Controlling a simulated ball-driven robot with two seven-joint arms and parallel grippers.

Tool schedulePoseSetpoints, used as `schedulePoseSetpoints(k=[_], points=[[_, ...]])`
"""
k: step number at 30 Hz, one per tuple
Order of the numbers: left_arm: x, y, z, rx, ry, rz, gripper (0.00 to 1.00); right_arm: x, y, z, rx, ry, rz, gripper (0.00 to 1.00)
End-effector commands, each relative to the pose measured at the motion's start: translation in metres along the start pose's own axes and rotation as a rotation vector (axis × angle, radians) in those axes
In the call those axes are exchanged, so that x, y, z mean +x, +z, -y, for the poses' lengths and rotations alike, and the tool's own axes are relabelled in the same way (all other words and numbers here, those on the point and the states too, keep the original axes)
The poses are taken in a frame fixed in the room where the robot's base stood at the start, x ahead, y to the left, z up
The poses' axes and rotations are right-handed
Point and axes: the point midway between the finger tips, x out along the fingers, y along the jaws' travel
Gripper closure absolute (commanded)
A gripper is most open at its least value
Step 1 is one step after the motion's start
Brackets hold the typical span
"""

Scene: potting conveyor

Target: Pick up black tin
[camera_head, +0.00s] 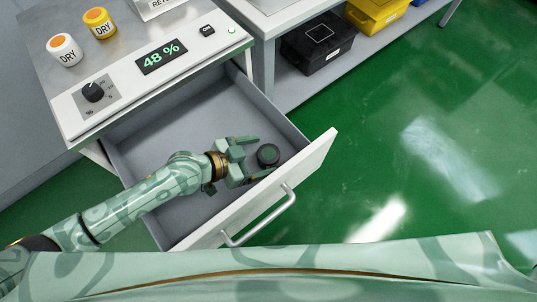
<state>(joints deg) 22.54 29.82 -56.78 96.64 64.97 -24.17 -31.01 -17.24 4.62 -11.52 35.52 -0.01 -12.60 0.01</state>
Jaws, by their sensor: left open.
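The black tin (268,155) is a small dark round tin with a dark greenish lid. It stands in the open grey drawer (225,107), near the drawer's front right corner. My left gripper (257,158) is open inside the drawer. Its fingers lie on either side of the tin, one behind it and one in front, with the tin at or just past the fingertips. I cannot tell whether a finger touches it. My right gripper is not in view.
The drawer front (312,160) with its handle (262,216) stands pulled out toward me. Above is a cabinet top with a white DRY tin (64,50), a yellow DRY tin (99,23), a dial (94,92) and a 48% display (161,57). A black bin (318,42) sits on a low shelf. Green floor at right is clear.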

Motion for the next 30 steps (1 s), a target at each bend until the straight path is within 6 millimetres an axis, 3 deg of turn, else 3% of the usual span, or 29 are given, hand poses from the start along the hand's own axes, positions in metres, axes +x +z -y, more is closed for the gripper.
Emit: schedulePoseSetpoints(k=[3,6,14,18,20,30], points=[[0.023,0.004,-0.001,-0.006,0.001,-0.001,0.21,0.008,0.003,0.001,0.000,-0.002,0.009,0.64],[0.033,0.003,-0.001,-0.005,0.001,-0.001,0.21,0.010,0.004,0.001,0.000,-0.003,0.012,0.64],[0.035,0.002,0.000,-0.001,0.000,0.000,0.21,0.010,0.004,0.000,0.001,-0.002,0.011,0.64],[0.035,0.002,0.000,-0.001,0.000,0.000,0.60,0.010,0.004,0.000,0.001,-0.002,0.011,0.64],[0.035,0.002,0.000,-0.001,0.000,0.000,0.72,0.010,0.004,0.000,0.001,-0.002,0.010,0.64],[0.030,-0.008,0.000,0.002,-0.002,-0.002,0.72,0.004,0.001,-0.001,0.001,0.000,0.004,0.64]])
